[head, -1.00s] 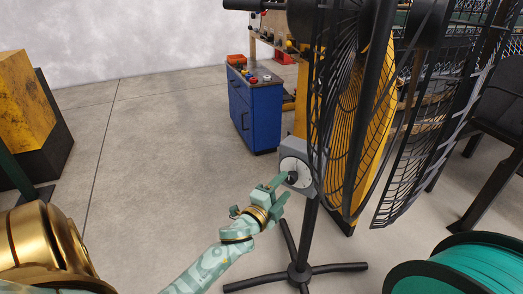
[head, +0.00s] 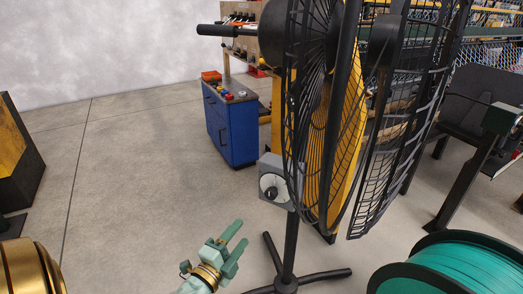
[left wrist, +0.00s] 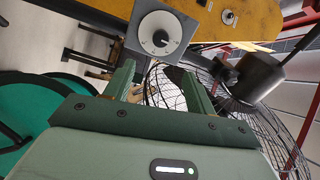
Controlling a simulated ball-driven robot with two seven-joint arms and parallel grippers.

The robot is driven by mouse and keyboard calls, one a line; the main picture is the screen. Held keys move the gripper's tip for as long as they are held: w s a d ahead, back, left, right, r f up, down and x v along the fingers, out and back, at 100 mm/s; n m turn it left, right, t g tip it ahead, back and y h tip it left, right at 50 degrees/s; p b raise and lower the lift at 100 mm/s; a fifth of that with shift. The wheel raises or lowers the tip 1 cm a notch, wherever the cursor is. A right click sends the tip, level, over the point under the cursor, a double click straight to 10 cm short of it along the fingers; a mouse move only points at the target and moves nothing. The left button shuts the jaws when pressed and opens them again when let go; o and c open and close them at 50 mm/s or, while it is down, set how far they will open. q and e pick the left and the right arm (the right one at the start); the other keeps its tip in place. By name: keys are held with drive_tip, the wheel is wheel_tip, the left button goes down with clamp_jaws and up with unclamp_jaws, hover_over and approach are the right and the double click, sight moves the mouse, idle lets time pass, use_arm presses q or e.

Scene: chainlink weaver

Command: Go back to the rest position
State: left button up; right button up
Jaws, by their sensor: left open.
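My left gripper (head: 232,241) is open and empty in the lower middle of the head view, apart from the fan and its control box. In the left wrist view its two green fingers (left wrist: 161,82) stand apart with nothing held between them. The grey control box (head: 272,181) with a round white dial and dark knob sits on the fan stand, above and right of the gripper. The box also shows ahead of the fingers in the left wrist view (left wrist: 178,37). My right gripper is in neither view.
A large black caged fan (head: 303,90) stands on a splayed-leg base (head: 287,282). A teal spool (head: 455,268) is at lower right. A blue cabinet (head: 235,130) and workbench are behind. A yellow and black block (head: 14,150) is at far left. The floor between is clear.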

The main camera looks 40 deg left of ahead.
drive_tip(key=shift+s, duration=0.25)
